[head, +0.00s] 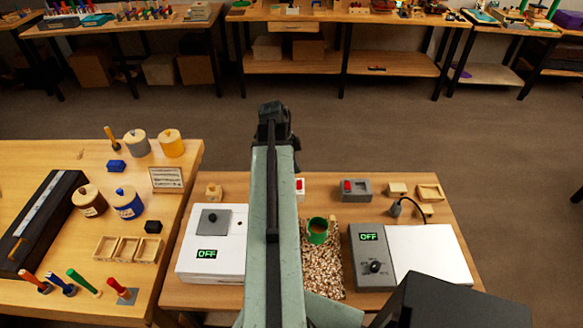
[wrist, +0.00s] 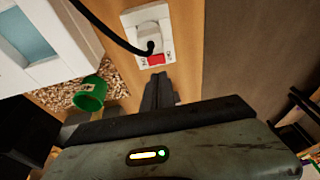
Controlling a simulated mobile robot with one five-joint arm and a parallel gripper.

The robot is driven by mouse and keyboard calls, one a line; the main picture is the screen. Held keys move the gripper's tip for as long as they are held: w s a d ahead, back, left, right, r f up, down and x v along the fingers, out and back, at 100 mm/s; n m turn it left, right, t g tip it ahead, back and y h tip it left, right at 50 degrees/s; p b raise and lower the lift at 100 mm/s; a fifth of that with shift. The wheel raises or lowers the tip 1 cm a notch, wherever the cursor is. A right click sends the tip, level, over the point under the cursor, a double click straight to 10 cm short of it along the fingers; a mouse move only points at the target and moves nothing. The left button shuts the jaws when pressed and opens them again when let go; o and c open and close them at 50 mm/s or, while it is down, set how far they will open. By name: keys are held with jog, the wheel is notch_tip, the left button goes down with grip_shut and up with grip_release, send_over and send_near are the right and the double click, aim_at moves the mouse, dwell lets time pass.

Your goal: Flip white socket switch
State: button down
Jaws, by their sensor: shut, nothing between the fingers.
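In the head view the white socket (head: 300,195) is partly hidden behind my arm, with a bit of red showing. My gripper (head: 272,108) appears beyond the bench's far edge there.
A grey socket (head: 362,195) with a red switch is to the right. A green cup (head: 317,231) stands on wood chips (head: 323,265). White devices with OFF displays flank them, left (head: 210,268) and right (head: 430,252). A black cord runs across the wrist view.

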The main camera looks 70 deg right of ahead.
aim_at(299, 183)
jog(key=b+x, duration=0.2)
jog(key=x, duration=0.1)
jog(key=w+b+x, duration=0.1)
jog(key=b+x, duration=0.1)
jog(key=shift+f, duration=0.5)
